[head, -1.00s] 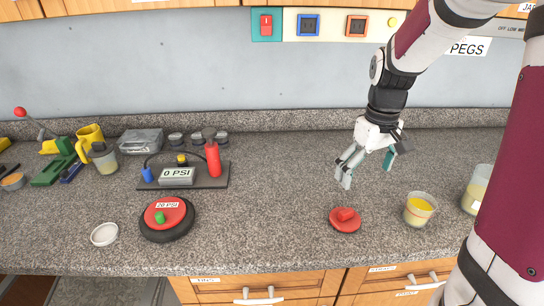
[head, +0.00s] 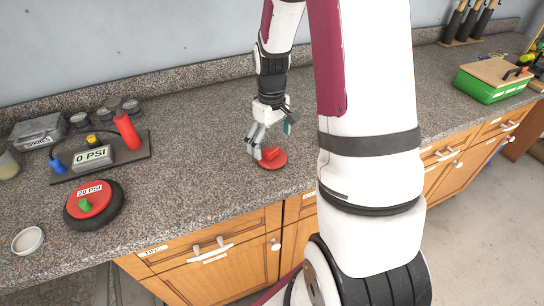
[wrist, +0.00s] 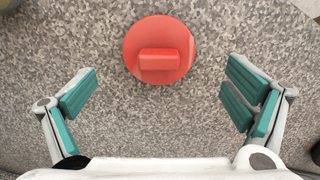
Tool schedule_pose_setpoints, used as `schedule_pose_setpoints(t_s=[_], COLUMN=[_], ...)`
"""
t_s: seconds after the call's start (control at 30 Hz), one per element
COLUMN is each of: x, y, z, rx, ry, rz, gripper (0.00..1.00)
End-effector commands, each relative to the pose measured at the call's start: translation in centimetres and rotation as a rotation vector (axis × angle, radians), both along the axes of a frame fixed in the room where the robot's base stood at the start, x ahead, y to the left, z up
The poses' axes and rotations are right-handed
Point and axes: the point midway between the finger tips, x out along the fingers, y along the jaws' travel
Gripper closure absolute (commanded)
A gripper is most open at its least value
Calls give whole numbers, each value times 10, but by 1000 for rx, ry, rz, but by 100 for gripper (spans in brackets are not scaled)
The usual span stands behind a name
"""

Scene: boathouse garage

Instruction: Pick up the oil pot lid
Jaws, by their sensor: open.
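The oil pot lid is a red disc with a raised block handle. In the head view the red lid (head: 273,160) lies flat on the grey granite worktop, left of my arm column. In the wrist view the lid (wrist: 160,62) sits at the top centre, its handle running left to right. My gripper (head: 268,148) is just above and behind the lid in the head view. In the wrist view my gripper (wrist: 163,100) is open and empty, its teal-padded fingers wide apart on either side, with the lid ahead between them and apart from both.
A tyre-like disc marked 20 PSI (head: 92,204), a white round dish (head: 28,240) and a 0 PSI gauge board (head: 98,158) stand to the left. A green box (head: 492,86) is far right. The worktop around the lid is clear.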

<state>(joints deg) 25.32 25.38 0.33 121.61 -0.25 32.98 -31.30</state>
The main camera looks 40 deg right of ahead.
Motion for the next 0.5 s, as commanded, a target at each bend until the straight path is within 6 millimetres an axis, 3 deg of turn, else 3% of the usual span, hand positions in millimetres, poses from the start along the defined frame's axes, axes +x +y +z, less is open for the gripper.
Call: schedule_pose_setpoints(t_s=[0.23, 0.5], x=[-2, -1], y=[-1, -1], z=[-34, -41], rx=[2, 0], ry=[3, 0], rz=[0, 0], gripper=[4, 4])
